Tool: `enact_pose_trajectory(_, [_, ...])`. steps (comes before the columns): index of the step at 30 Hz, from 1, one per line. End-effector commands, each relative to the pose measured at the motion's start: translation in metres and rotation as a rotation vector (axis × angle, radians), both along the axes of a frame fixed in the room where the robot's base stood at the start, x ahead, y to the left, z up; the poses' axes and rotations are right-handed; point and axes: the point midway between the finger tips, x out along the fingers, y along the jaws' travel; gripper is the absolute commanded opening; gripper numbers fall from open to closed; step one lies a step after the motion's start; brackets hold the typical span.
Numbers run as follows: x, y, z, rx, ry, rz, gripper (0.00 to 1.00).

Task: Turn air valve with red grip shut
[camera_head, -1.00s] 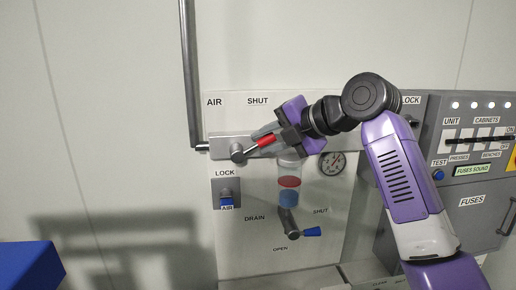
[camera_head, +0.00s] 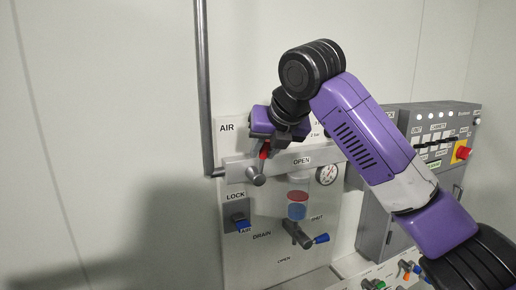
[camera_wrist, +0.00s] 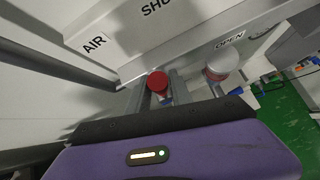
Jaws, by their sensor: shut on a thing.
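The air valve's red grip (camera_head: 265,150) points nearly straight up from its grey hub (camera_head: 256,176), leaning slightly right, on the grey pipe bar below the AIR label. My gripper (camera_head: 268,142) is shut on the red grip from above. In the wrist view the round red grip end (camera_wrist: 158,82) sits between the two grey fingers. The OPEN label (camera_head: 301,161) shows to the right of the valve, on the bar. The SHUT label (camera_wrist: 158,8) is above the grip in the wrist view; in the head view my gripper and wrist cover it.
Below are a blue LOCK tab (camera_head: 243,225), a sight glass (camera_head: 298,205) and a drain lever with blue grip (camera_head: 321,238). A pressure gauge (camera_head: 327,174) is to the right. A grey vertical pipe (camera_head: 205,90) stands left. A fuse cabinet (camera_head: 437,150) is at far right.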

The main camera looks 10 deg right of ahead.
Motion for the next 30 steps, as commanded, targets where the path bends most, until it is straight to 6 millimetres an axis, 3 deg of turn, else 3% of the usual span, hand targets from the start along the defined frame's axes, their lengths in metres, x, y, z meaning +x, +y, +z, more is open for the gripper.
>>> enact_pose_trajectory(10, [-0.004, 0.009, 0.001, -0.143, -0.040, 0.002, 0.00])
enact_pose_trajectory(27, [-0.004, 0.012, 0.000, -0.169, -0.047, 0.005, 0.00])
enact_pose_trajectory(28, [-0.004, 0.012, -0.001, -0.169, -0.047, 0.005, 0.30])
enact_pose_trajectory(30, [-0.004, 0.012, 0.000, -0.169, -0.047, 0.005, 0.44])
